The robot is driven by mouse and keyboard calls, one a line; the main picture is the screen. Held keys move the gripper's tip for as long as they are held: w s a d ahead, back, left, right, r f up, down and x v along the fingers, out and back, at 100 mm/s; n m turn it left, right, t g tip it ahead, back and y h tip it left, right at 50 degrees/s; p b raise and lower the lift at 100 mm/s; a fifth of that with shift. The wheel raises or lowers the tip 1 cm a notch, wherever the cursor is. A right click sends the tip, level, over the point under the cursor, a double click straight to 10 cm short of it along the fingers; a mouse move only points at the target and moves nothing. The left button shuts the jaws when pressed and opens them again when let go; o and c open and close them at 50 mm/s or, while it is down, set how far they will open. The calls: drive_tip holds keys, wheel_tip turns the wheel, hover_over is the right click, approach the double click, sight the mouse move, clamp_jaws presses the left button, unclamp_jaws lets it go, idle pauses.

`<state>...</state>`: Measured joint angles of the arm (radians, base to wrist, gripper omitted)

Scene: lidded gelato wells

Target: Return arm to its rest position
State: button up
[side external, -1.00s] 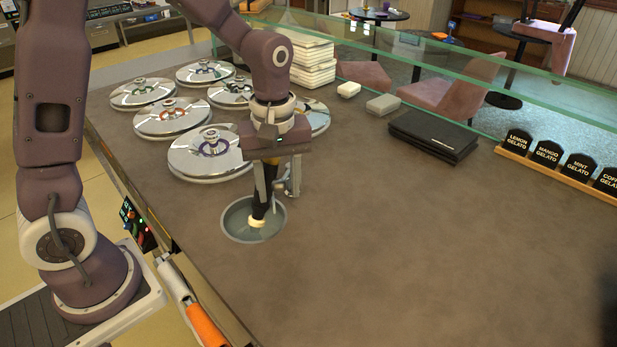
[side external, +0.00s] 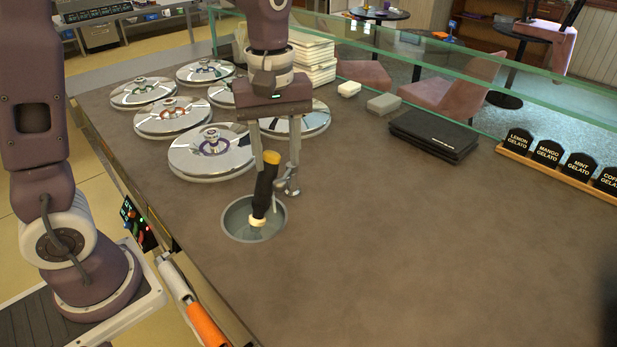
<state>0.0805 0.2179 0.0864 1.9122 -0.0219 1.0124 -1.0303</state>
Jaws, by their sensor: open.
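My gripper (side external: 276,166) is open and empty, with its two fingers apart above the sunken round well in the counter. A black-handled tool (side external: 264,190) with an orange-yellow top end stands tilted in the well (side external: 236,226), leaning to the upper right. A pale ring shows near its lower end. The fingertips are close to the tool's top end; I cannot tell whether either touches it.
Several shiny round lids (side external: 211,150) cover wells behind and left of my gripper. White stacked containers (side external: 314,60), two small blocks (side external: 383,104), a black folder (side external: 433,136) and gelato signs (side external: 548,152) stand toward the glass. The front right counter is clear.

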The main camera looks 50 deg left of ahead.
drive_tip(key=s+r+m+t, duration=0.2)
drive_tip(key=s+r+m, duration=0.1)
drive_tip(key=s+m, duration=0.3)
drive_tip(key=s+r+m+t, duration=0.3)
drive_tip(key=s+m, duration=0.3)
drive_tip(key=s, duration=0.5)
drive_tip(key=shift+s+a+t, duration=0.15)
drive_tip(key=shift+s+t, duration=0.05)
drive_tip(key=shift+t, duration=0.1)
